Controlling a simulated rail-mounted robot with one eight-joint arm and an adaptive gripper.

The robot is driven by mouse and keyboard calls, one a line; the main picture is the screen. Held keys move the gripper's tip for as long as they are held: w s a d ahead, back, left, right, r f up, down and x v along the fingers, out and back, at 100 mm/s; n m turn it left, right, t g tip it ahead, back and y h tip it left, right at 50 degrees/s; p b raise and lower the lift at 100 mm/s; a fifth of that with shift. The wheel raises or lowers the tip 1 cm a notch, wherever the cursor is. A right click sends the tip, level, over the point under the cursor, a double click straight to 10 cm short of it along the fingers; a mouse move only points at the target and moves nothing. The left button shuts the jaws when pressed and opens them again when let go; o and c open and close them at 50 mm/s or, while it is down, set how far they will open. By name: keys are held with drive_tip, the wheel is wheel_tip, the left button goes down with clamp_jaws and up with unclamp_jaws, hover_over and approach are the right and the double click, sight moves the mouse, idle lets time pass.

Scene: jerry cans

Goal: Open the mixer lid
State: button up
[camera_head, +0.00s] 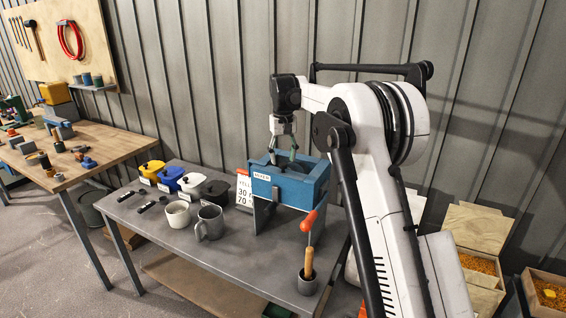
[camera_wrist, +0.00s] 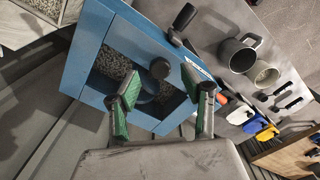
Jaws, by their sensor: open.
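The mixer (camera_head: 290,187) is a blue box with a "MIXER" label on grey legs, standing on the grey table. Its top, with a blue frame, also shows in the wrist view (camera_wrist: 88,45); grey gravel-like material (camera_wrist: 112,65) is visible inside the frame. A round dark knob (camera_wrist: 160,68) shows above the gravel, close to the fingertips. Whether a clear lid covers the gravel I cannot tell. My gripper (camera_head: 284,158) is over the mixer's top, and its green-padded fingers (camera_wrist: 162,92) are apart with nothing between them. A blue part between the fingers is partly hidden.
Left of the mixer stand two mugs (camera_head: 210,222) and a row of yellow, blue, white and black cans (camera_head: 190,184). A red-ended crank handle (camera_head: 308,221) sticks out at the mixer's front, above a wooden-handled tool in a cup (camera_head: 308,280). A wall (camera_head: 220,80) is close behind.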

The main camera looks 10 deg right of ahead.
drive_tip(key=shift+f, duration=1.2)
drive_tip(key=shift+c, duration=0.3)
clamp_jaws()
